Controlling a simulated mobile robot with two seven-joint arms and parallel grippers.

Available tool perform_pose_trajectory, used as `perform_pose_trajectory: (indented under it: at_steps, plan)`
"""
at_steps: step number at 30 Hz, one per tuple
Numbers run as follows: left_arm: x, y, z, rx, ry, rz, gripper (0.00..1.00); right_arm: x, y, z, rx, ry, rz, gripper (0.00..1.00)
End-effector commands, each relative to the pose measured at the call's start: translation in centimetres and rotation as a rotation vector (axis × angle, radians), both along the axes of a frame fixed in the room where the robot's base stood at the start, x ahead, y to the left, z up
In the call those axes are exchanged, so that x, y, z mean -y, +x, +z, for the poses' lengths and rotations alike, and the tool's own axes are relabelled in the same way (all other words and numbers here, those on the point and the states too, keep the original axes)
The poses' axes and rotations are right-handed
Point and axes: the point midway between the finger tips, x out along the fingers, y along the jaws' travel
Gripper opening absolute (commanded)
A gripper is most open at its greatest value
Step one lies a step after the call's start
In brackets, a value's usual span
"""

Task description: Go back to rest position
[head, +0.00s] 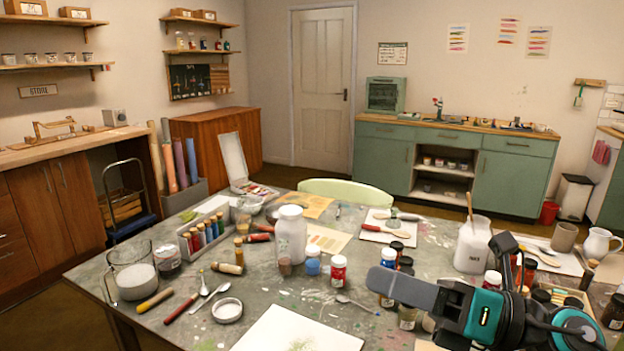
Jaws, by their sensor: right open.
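My right gripper (392,285) shows at the lower right, with its arm coming in from the bottom right corner. Its grey end points left over the table (225,338), above several small jars. I see nothing held in it; it is open, though its fingers are hard to tell apart from this side. It hides part of the jars behind and below it. My left gripper and left arm are out of the picture.
A white jar (291,235), a glass beaker (133,276), a white pot (472,245) and a white pitcher (598,243) stand on the table. Brushes and spoons lie at the front left.

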Motion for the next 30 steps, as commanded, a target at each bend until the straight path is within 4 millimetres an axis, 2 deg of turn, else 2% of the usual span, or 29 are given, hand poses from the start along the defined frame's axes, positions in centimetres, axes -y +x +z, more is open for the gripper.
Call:
perform_pose_trajectory:
  at_steps: [1,4,8,11,14,15,17,20,21,24,30]
  plan:
    - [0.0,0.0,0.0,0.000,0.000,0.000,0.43,0.3,0.3,0.9,-0.064,0.135,-0.048,0.41]
    - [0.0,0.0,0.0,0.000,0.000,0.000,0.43,2.1,1.5,2.2,-0.205,0.397,-0.166,0.41]
    - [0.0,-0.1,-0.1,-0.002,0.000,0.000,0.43,5.8,3.1,1.7,-0.422,0.717,-0.338,0.41]
    - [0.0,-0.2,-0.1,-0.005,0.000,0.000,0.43,8.8,4.0,-0.7,-0.613,0.941,-0.485,0.41]
    - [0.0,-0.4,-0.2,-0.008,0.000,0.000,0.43,11.6,4.0,-4.5,-0.818,1.142,-0.647,0.41]
    - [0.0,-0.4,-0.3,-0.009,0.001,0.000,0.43,12.6,3.7,-6.4,-0.904,1.216,-0.714,0.41]
    - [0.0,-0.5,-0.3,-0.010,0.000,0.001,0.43,13.7,2.9,-9.5,-1.037,1.316,-0.823,0.41]
    - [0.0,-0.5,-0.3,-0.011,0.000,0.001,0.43,14.9,0.4,-14.8,-1.265,1.458,-1.011,0.41]
    - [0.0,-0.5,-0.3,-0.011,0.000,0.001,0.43,15.0,-0.9,-16.8,-1.352,1.502,-1.087,0.41]
    - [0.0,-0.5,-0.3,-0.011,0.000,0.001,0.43,14.9,-4.2,-20.7,-1.540,1.574,-1.251,0.41]
    - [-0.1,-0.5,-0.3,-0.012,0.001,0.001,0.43,13.7,-10.0,-25.3,-1.812,1.622,-1.498,0.41]
